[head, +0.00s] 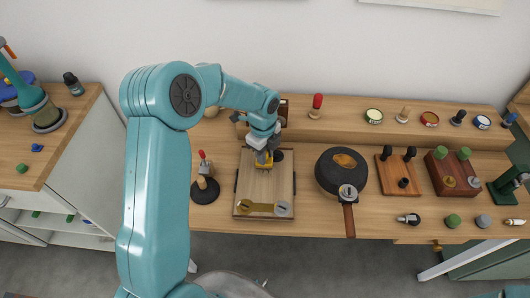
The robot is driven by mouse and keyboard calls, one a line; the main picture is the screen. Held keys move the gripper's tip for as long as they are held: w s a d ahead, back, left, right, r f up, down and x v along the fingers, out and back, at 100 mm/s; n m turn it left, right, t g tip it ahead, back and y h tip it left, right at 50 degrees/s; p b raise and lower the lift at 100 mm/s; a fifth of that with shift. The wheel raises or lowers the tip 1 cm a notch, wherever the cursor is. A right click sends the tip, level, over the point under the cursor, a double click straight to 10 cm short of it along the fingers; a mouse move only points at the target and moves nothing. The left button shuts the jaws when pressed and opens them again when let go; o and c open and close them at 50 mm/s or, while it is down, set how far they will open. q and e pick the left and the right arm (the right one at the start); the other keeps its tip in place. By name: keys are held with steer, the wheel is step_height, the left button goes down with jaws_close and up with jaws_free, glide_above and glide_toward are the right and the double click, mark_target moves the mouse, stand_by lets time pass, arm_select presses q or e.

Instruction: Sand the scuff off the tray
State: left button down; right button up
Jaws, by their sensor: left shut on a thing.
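The wooden tray (268,188) lies on the bench in the middle of the head view, with dark handles at its left and right sides. My left gripper (264,154) reaches down over the far part of the tray. It is shut on a small yellow block (264,165), which is at or just above the tray surface; I cannot tell if it touches. A dark round thing (278,155) shows just right of the gripper. A brass piece (245,206) and a grey round piece (283,209) lie at the near edge. I cannot make out the scuff.
A dark round pan (340,172) with a brown handle stands right of the tray. A black-based stand (204,190) is close on the left. Further right are a wooden board (395,185) and a brown box (447,190). Several tins and stamps line the raised back shelf.

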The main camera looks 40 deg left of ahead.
arm_select(q)
steer(key=shift+f+b, duration=0.4)
steer(key=shift+f, duration=0.15)
stand_by(0.4)
steer(key=shift+s, duration=0.1)
